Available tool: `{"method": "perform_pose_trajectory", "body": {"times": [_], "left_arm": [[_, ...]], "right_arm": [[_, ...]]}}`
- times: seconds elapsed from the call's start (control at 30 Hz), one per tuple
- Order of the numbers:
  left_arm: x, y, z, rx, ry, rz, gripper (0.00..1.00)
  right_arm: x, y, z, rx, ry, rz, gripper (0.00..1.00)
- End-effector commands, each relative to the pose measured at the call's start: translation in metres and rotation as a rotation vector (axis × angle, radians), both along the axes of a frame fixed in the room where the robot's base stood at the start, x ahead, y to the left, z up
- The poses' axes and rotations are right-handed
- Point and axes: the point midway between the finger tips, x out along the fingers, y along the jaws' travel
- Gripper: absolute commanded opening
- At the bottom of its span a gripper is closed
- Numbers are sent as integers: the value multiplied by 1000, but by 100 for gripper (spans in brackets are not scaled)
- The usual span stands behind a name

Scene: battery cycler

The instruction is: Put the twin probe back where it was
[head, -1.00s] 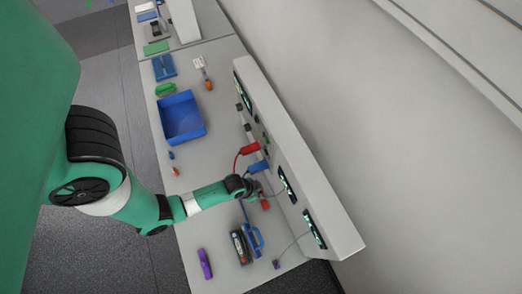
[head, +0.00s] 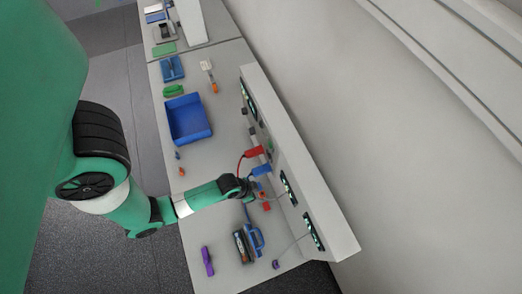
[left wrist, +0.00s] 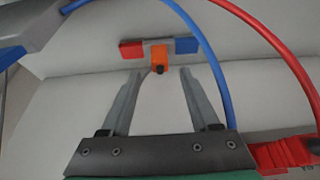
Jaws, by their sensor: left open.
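An orange piece with a dark end (left wrist: 159,58) sits between a red block (left wrist: 131,48) and a blue block (left wrist: 186,45) at the panel side. It looks like the twin probe, though I cannot be sure. In the head view the orange piece (head: 264,194) shows just past my left gripper (head: 256,194), with the red block (head: 266,206) beside it. My left gripper (left wrist: 158,72) is open and empty in the wrist view. Its fingers point toward the orange piece, which lies beyond the tips with a gap. My right gripper is in neither view.
A red clamp (head: 254,152) and a blue clamp (head: 261,170) with cables stand close to my left gripper at the cycler panel (head: 305,175). The cables arch past the fingers. A multimeter (head: 243,246), purple item (head: 207,261) and blue bin (head: 209,124) lie on the bench.

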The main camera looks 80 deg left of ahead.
Motion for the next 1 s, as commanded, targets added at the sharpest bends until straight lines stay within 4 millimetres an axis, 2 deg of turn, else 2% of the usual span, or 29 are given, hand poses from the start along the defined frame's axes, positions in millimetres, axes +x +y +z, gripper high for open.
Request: {"method": "perform_pose_trajectory", "body": {"times": [0.03,0.1,0.3,1.0], "left_arm": [[-5,-1,24,0,0,1,62],[-11,-3,37,-1,1,1,62],[-21,-5,56,0,0,0,62],[-22,-6,56,0,0,0,62]], "right_arm": [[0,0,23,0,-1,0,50],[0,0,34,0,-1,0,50],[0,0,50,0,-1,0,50],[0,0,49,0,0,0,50]]}}
